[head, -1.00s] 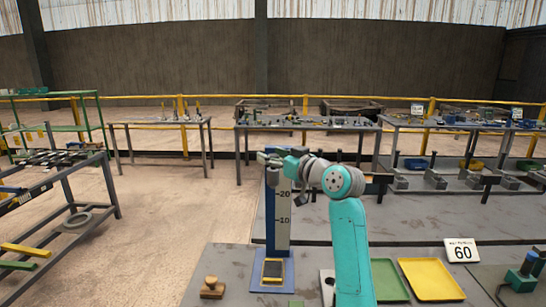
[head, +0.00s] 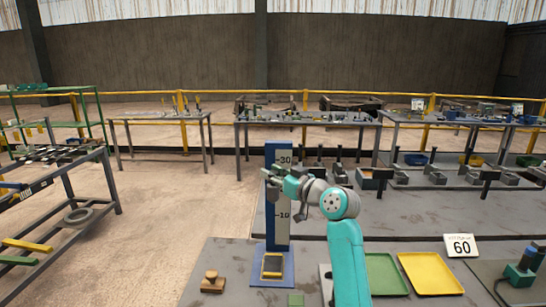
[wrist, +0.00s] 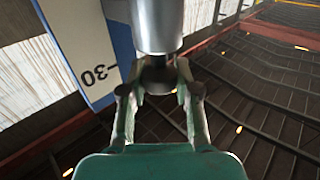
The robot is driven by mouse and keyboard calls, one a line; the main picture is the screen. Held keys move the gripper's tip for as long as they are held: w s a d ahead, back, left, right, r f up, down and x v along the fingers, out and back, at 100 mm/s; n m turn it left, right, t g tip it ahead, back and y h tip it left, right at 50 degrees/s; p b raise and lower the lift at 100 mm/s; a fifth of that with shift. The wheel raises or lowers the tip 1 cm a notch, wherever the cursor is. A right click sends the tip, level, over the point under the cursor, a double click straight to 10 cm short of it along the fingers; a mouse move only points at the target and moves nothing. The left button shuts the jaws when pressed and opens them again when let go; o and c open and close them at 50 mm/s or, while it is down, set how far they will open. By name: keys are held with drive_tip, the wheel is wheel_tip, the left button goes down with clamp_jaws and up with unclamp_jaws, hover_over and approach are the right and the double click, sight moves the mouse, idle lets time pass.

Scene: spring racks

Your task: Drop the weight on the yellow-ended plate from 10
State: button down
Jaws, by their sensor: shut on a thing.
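My gripper (head: 268,175) is shut on the dark neck of a grey metal weight (wrist: 157,25). The weight hangs in front of the scale column, which has a white face and blue sides (head: 283,235). In the head view the marks 30 and 10 show; the gripper covers the stretch around 20. The yellow-ended plate (head: 272,274) lies across the blue base at the column's foot, below the weight and apart from it. The wrist view shows the column beside the weight, with its 30 mark upside down (wrist: 99,75).
A wooden-handled stamp-like block (head: 212,284) stands left of the base. A small green square (head: 295,299) lies in front. A green tray (head: 386,275), a yellow tray (head: 431,273) and a sign reading 60 (head: 461,246) are to the right.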

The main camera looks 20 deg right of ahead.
wheel_tip(320, 180, down, 13)
drive_tip(key=shift+f, duration=0.15)
drive_tip(key=c, duration=0.8)
unclamp_jaws()
drive_tip(key=shift+s, duration=0.1)
drive_tip(key=v, duration=0.7)
drive_tip(key=shift+s+d, duration=0.15)
